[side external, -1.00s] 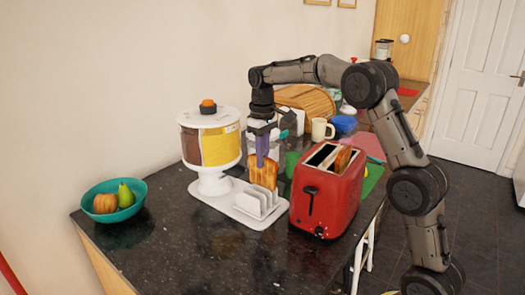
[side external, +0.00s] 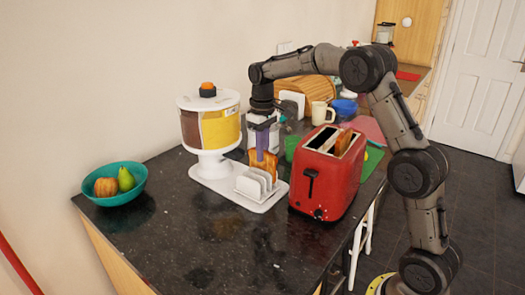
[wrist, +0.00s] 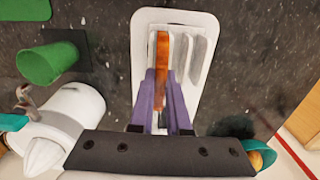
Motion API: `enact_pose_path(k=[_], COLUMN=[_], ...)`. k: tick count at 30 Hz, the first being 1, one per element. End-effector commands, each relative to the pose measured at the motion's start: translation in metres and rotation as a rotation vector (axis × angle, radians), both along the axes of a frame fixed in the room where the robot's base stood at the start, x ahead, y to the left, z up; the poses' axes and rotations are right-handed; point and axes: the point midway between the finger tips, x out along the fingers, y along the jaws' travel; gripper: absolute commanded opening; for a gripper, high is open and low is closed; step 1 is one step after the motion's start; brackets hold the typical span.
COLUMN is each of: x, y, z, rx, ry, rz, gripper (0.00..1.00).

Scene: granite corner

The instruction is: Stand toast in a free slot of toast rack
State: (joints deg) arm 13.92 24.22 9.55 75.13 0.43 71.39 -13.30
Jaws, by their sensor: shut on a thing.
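A browned slice of toast (side external: 272,161) stands upright at the far end of the white toast rack (side external: 212,181). My gripper (wrist: 162,92) has its purple fingers shut on the toast, one on each side. In the wrist view the toast (wrist: 162,55) appears as a thin edge, lined up with the leftmost slot of the rack (wrist: 142,35), between a divider close on its left and one on its right. The other dividers to the right have nothing between them. The dividers hide the toast's lower edge in the side view, so I cannot tell whether it touches the base.
A red toaster (side external: 325,180) with another slice in it stands close to the right of the rack. A white-based dispenser (side external: 210,125) stands behind left. A teal fruit bowl (side external: 118,195) is at far left. A green cup (wrist: 48,62) is nearby. The front counter is clear.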

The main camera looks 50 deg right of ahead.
Motion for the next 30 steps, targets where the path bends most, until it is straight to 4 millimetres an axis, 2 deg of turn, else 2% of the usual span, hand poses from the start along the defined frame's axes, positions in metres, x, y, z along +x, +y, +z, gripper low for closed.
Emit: enact_pose_path(k=[4, 5, 10, 20, 30], x=[0.000, 0.000, 0.000, 0.000, 0.001], y=[0.000, 0.000, 0.000, 0.000, 0.000], z=[0.000, 0.000, 0.000, 0.002, 0.026], rx=[0.000, 0.000, 0.000, 0.000, -0.001], ry=[0.000, 0.000, 0.000, -0.001, -0.002], rz=[0.000, 0.000, 0.000, 0.000, 0.000], gripper=[0.00, 0.20, 0.50, 0.50, 0.50])
